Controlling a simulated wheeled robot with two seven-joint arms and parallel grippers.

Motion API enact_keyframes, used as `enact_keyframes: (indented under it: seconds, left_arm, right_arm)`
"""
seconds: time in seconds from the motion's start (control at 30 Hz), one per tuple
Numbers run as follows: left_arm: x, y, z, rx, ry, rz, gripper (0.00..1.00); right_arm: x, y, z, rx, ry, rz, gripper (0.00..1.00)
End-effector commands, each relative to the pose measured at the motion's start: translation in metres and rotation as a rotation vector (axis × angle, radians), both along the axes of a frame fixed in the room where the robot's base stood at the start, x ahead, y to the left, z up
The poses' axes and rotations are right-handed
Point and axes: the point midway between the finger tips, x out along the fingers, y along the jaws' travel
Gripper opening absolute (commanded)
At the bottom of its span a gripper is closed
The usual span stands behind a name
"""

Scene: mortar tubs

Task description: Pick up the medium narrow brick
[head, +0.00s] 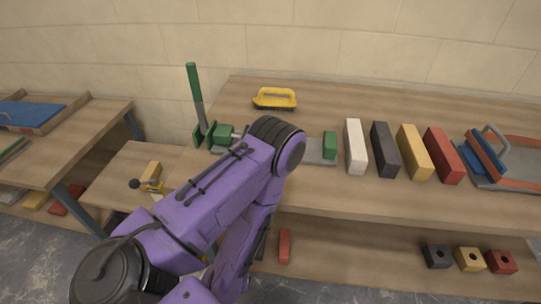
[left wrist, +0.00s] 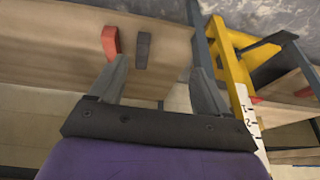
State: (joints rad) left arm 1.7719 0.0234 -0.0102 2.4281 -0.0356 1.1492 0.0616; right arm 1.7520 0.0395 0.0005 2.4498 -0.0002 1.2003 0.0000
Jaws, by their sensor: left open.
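I cannot tell for certain which one is the medium narrow brick. My left gripper (left wrist: 160,88) is open and empty, its two fingers spread. The red brick shows beyond the tip of the left-hand finger; the dark one shows between the fingers, apart from both. In the head view a red narrow brick (head: 284,246) lies on the lower shelf beside my purple left arm, which hides the gripper. My right gripper is not in view.
White (head: 356,147), black (head: 384,150), yellow (head: 415,152) and red (head: 444,156) long bricks stand on the upper tabletop (head: 340,205), above the lower shelf (head: 350,257). A green-handled lever tool (head: 196,95) stands left. A yellow frame (left wrist: 230,60) is near the right-hand finger.

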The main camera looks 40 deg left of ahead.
Motion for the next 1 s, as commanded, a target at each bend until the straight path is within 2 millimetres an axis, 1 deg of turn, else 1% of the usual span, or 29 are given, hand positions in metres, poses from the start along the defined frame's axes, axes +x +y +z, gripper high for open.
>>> enact_keyframes:
  seconds: [0.03,0.07,0.1,0.17,0.2,0.27,0.3,0.4,0.5,0.6,0.7,0.73,0.77,0.9,1.0]
  left_arm:
    - [0.022,-0.005,-0.036,-0.037,-0.028,-0.016,0.77]
    - [0.036,-0.01,-0.053,-0.068,-0.042,-0.023,0.77]
    - [0.057,-0.017,-0.077,-0.115,-0.057,-0.035,0.77]
    - [0.091,-0.027,-0.112,-0.177,-0.07,-0.06,0.77]
    - [0.113,-0.032,-0.131,-0.207,-0.072,-0.077,0.77]
    - [0.144,-0.036,-0.153,-0.227,-0.065,-0.101,0.77]
    - [0.162,-0.036,-0.163,-0.226,-0.061,-0.113,0.77]
    - [0.201,-0.031,-0.179,-0.19,-0.044,-0.123,0.77]
    - [0.231,-0.02,-0.183,-0.123,-0.032,-0.09,0.77]
    - [0.247,-0.009,-0.177,-0.065,-0.028,-0.03,0.77]
    - [0.255,-0.002,-0.172,-0.032,-0.031,0.011,0.77]
    - [0.256,-0.001,-0.173,-0.027,-0.033,0.019,0.77]
    - [0.258,0.001,-0.176,-0.023,-0.033,0.023,0.77]
    - [0.265,0.007,-0.202,-0.022,-0.03,0.028,0.77]
    - [0.27,0.01,-0.215,-0.023,-0.032,0.028,0.77]
  right_arm:
    - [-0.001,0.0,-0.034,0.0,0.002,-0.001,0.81]
    - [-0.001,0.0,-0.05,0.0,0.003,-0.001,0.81]
    - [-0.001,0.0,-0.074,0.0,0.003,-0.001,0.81]
    - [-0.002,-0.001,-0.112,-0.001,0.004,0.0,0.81]
    - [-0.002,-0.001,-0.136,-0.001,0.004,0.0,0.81]
    - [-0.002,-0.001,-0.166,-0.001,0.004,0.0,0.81]
    - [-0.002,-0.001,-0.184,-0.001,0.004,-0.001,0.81]
    - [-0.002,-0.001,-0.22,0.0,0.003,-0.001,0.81]
    - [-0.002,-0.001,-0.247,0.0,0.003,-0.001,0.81]
    - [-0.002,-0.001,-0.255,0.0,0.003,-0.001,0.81]
    - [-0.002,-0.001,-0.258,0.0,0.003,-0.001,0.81]
    - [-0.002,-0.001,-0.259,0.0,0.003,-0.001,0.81]
    - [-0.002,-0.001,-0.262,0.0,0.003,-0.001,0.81]
    - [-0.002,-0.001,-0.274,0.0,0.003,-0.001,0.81]
    - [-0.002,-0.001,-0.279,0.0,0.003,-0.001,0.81]
